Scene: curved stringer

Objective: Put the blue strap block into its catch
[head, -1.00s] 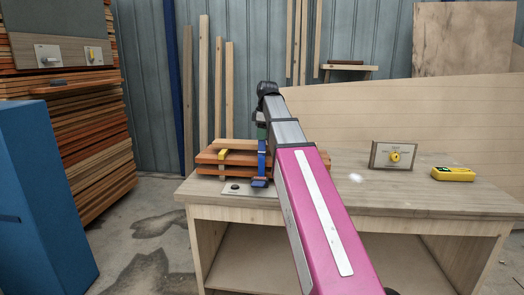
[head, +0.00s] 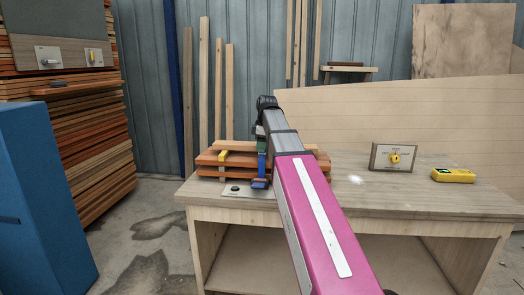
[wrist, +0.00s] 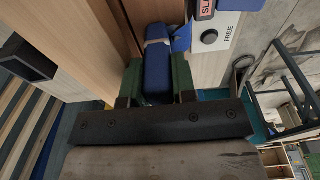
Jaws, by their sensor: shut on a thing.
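The blue strap block (wrist: 158,72) sits between the green finger pads of my gripper (wrist: 158,84) in the wrist view. My gripper is shut on it. A pale band crosses the block's far end, with more blue strap beside it. In the head view, blue strap parts (head: 261,168) hang at the front of the stacked boards (head: 215,160), above a small plate (head: 238,190) with a dark knob. My arm hides part of the gripper there. I cannot make out the catch clearly or tell whether the block touches it.
A label plate (wrist: 213,37) reading "FREE" with a black button lies close to the block. On the bench (head: 420,195) stand a panel with a yellow knob (head: 394,158) and a yellow device (head: 453,175). A blue cabinet (head: 45,200) is at left.

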